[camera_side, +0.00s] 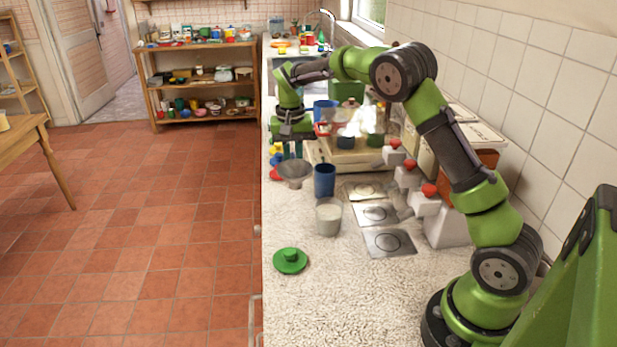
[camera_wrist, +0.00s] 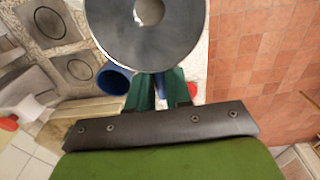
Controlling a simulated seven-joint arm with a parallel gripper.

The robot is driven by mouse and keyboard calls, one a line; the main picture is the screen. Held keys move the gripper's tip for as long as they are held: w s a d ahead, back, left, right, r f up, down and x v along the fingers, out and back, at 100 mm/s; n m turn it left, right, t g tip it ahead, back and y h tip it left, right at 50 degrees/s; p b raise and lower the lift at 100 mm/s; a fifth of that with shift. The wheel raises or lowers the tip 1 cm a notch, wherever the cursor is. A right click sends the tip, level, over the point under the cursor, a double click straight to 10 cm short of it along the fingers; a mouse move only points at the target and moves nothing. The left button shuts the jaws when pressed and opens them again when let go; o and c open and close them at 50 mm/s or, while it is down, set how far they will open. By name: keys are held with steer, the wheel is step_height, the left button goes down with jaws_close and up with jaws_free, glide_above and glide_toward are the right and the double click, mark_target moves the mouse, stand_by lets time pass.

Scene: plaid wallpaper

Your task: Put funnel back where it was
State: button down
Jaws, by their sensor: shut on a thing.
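The grey metal funnel (camera_side: 295,171) is at the counter's left edge in the side view, under my gripper (camera_side: 291,153). In the wrist view the funnel (camera_wrist: 140,42) fills the top centre, its wide round mouth and central hole facing the camera. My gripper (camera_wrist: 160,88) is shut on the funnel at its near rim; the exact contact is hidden. I cannot tell from the side view whether the funnel touches the counter. Square grey plates with circle marks (camera_side: 388,243) lie in a row on the counter.
A dark blue cup (camera_side: 324,180) stands right of the funnel, with a glass of whitish contents (camera_side: 328,217) nearer. A green lid (camera_side: 290,260) lies in front. Dispensers with red knobs (camera_side: 429,190) line the wall side. The near counter (camera_side: 325,310) is clear.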

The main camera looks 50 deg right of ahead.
steer(key=f, duration=0.3)
steer(key=w+f, duration=0.1)
steer(key=f, duration=0.6)
steer(key=shift+w+f, duration=0.2)
steer(key=shift+w, duration=0.2)
steer(key=shift+f, duration=0.15)
steer(key=c, duration=1)
jaws_free()
steer(key=shift+c, duration=0.2)
